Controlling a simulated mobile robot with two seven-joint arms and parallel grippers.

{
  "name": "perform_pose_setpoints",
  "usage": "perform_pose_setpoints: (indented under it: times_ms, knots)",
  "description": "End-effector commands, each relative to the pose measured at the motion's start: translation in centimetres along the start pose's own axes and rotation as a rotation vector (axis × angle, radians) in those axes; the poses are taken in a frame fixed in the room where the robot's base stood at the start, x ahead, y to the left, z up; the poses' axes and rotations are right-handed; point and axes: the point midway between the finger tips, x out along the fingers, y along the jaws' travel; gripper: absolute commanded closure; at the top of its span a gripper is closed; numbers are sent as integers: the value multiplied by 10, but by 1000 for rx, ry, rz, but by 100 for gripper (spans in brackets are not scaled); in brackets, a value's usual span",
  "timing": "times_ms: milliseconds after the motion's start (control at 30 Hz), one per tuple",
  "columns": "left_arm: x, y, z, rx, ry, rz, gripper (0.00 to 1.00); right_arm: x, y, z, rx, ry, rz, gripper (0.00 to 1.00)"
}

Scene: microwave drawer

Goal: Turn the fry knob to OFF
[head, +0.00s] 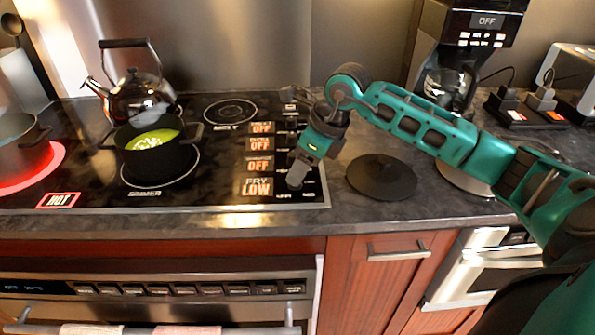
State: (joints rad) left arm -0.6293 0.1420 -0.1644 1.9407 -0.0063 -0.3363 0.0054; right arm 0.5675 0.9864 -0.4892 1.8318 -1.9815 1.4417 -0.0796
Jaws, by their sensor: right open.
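The fry display (257,186) on the black cooktop reads "FRY LOW" in lit orange letters, nearest the front edge of a column of displays. The displays above it read "OFF". My right gripper (297,178) points down just right of the fry display, over the control strip near the cooktop's right edge. It is open, though its fingers look narrow from here. The fry knob itself is not clearly visible; the gripper covers that spot, and I cannot tell whether the fingers touch it. My left gripper is not in view.
A green-filled pot (122,152) and a kettle (138,95) stand on the cooktop. A red burner glows under another pot (22,150) at left, beside a "HOT" sign (58,200). A dark round lid (381,177) lies on the counter right of the gripper. A coffee maker (478,22) stands behind.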

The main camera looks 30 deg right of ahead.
Motion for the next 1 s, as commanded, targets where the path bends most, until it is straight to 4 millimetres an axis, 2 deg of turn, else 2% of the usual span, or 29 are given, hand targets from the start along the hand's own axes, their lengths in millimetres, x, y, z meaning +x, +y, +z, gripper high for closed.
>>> perform_pose_setpoints:
  times_ms: [100, 200, 567, 1000]
  knots:
    - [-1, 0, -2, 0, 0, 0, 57, 17, 1, 0, 2, 1, 3, 44]
    - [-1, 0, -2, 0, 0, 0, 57, 24, 0, 0, 1, 0, 2, 44]
    - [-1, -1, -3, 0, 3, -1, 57, 29, 0, 0, 0, 0, 1, 44]
    - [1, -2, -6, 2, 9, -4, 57, 29, 0, 0, 0, 0, 1, 86]
